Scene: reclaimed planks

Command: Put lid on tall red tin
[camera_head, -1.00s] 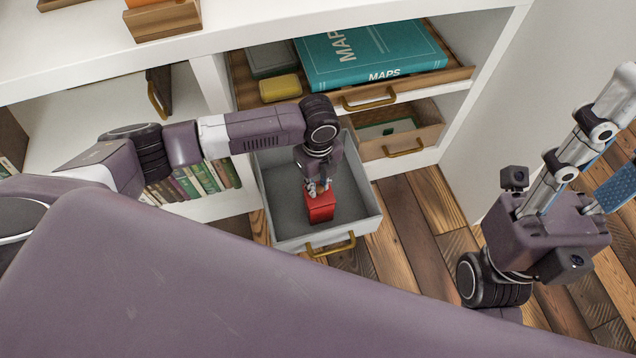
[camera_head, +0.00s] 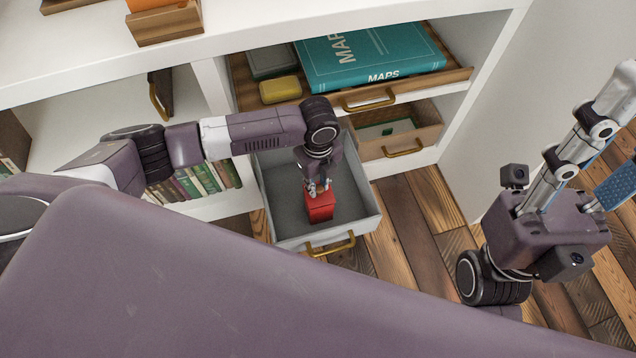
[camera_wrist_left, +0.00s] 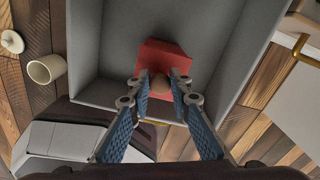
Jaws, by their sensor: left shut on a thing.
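The red tin (camera_head: 321,209) is a red box shape inside the grey open drawer (camera_head: 357,222). In the left wrist view the red shape (camera_wrist_left: 165,57) lies beneath a small round tan knob (camera_wrist_left: 160,84). My left gripper (camera_head: 318,187) reaches down over it, and its two blue-padded fingers (camera_wrist_left: 160,82) are shut on the knob. I cannot tell whether the lid is fully seated, as the fingers hide the seam. My right gripper (camera_head: 611,152) is raised at the far right, empty, its fingers apart and partly cut off by the frame.
A drawer with a teal maps book (camera_head: 372,55) and a yellow box (camera_head: 280,89) is above. A wooden drawer (camera_head: 421,137) stands to the right. In the left wrist view a cream cup (camera_wrist_left: 47,69) and a cream lid (camera_wrist_left: 12,41) are at the left.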

